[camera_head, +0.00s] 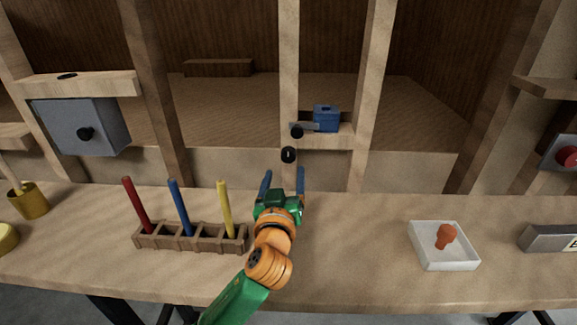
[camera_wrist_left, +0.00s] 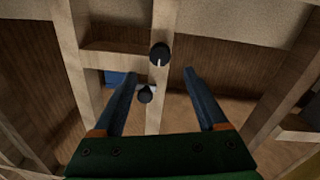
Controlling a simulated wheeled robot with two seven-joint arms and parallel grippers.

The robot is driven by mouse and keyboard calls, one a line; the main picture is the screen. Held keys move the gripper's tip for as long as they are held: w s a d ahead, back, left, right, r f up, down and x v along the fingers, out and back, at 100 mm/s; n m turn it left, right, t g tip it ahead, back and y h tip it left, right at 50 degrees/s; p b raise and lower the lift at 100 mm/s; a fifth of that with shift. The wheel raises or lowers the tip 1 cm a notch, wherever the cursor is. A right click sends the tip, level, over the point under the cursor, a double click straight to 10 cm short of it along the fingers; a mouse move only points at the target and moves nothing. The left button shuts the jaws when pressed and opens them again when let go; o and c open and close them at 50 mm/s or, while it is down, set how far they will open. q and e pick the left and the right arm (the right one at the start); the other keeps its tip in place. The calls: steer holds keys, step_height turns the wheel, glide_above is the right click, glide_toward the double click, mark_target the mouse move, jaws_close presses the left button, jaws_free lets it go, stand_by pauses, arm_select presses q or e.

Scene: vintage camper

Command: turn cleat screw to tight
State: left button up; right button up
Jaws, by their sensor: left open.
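A black round knob with a white mark (camera_head: 288,155), which looks like the cleat screw, sits on the upright wooden post above the bench. It also shows in the left wrist view (camera_wrist_left: 160,53), its white line running along the post. My left gripper (camera_head: 283,172) is open and empty, its blue fingers pointing at the post just below the knob. In the left wrist view, the knob lies beyond the gap between the fingertips (camera_wrist_left: 161,73), with nothing between them. A second black knob (camera_head: 297,131) with a grey lever sits higher on the post. My right gripper is not seen.
A blue box (camera_head: 327,118) stands on a small ledge right of the post. A wooden rack (camera_head: 190,238) with red, blue and yellow rods is left of my arm. A white tray (camera_head: 443,262) holds an orange piece at right. The bench between arm and tray is clear.

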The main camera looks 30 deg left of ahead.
mark_target(288, 157)
arm_select(q)
steer(key=x, duration=0.7)
steer(key=shift+w+f+p, duration=0.1)
steer(key=shift+f+p, duration=0.05)
steer(key=shift+p, duration=0.2)
jaws_close()
